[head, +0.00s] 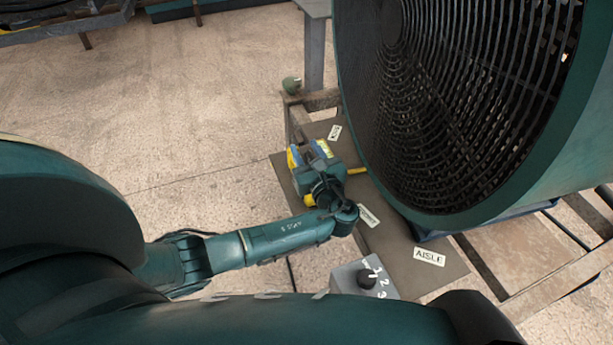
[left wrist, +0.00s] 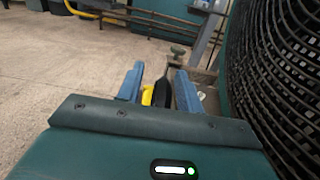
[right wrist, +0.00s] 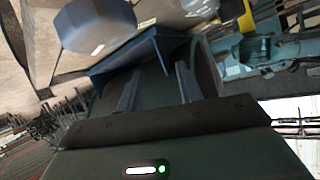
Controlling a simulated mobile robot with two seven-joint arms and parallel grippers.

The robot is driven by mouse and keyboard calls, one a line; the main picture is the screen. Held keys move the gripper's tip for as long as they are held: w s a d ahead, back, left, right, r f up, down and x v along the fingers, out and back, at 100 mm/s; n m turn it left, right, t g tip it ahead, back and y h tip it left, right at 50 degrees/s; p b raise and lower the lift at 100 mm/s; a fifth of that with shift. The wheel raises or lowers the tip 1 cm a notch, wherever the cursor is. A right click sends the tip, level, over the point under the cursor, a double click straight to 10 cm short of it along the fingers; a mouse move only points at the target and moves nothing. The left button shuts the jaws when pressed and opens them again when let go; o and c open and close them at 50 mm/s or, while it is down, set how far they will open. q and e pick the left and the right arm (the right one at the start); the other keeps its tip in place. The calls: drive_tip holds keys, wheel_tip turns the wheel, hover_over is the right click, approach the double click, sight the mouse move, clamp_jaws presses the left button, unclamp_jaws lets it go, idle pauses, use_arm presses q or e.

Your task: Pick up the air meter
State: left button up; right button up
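A yellow and black object, which looks like the air meter (left wrist: 160,96), shows between the blue fingers of my left gripper (left wrist: 160,80) in the left wrist view. The fingers stand apart on either side of it; I cannot tell whether they touch it. In the head view my left gripper (head: 314,153) is over the brown board beside the large fan, with yellow parts around it, and it hides most of the object. My right gripper (right wrist: 157,88) is open, with nothing seen between its fingers; it is not made out in the head view.
A large round fan (head: 440,100) with a dark grille stands close on the right. The brown board (head: 415,275) carries white labels, one reading AISLE (head: 429,257). A small green round object (head: 291,84) sits behind. Floor on the left is clear.

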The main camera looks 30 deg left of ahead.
use_arm(q)
drive_tip(key=shift+c, duration=0.4)
clamp_jaws()
